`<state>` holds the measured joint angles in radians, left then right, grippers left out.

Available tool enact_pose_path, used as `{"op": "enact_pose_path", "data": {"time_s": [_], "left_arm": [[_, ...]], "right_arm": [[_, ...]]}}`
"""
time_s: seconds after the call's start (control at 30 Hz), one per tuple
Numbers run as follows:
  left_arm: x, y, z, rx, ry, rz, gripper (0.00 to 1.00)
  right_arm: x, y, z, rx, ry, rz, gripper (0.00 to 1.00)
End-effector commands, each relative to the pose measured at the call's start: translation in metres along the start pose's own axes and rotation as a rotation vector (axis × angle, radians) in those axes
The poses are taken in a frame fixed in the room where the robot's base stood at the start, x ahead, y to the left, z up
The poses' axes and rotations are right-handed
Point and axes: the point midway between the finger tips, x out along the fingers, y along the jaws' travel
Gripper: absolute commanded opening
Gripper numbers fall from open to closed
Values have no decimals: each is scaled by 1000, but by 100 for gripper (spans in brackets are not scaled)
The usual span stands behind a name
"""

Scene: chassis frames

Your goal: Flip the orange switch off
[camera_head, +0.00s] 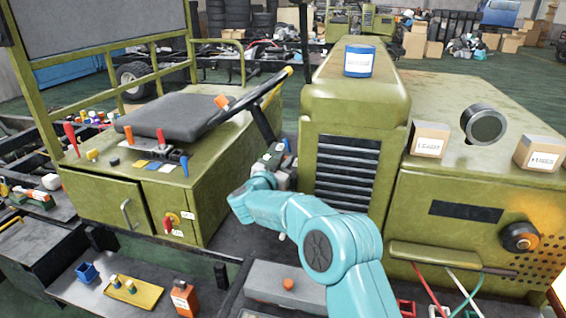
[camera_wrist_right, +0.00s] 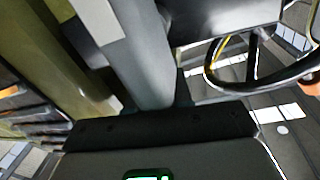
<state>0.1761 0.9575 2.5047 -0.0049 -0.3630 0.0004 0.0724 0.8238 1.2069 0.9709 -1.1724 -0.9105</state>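An orange knob-like piece (camera_head: 221,101) shows at the rim of the black steering wheel (camera_head: 262,112), above the seat. Another orange knob (camera_head: 288,284) stands on a grey box at the bottom. I cannot tell which of these is the orange switch, or its position. My right arm, teal, comes in from the lower right. Its grey gripper (camera_head: 277,157) is by the steering column, left of the dark grille, apart from both orange pieces. Its fingers are not clear in either view. The wrist view shows the steering wheel (camera_wrist_right: 262,78) at the right. My left gripper is not in view.
Red, orange and blue levers stand on the green console (camera_head: 160,150) beside the seat (camera_head: 172,118). Cardboard boxes (camera_head: 428,140) and a blue can (camera_head: 359,60) stand on the green hood.

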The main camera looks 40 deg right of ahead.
Motion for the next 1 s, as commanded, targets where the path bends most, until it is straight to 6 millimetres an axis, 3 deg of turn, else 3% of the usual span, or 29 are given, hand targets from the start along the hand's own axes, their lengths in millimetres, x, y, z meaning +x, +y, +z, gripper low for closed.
{"op": "enact_pose_path", "data": {"time_s": [0.3, 0.7, 0.73, 0.8, 1.0], "left_arm": [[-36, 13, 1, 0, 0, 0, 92], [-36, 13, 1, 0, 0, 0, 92], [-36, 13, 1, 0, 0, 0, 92], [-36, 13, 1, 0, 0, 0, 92], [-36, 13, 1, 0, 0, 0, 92]], "right_arm": [[-3, -13, -2, -288, 37, -9, 0], [-4, -15, 4, -373, 53, -10, 0], [-4, -15, 4, -372, 53, -10, 29], [-4, -15, 4, -372, 53, -10, 45], [-4, -15, 2, -370, 54, -11, 45]]}}
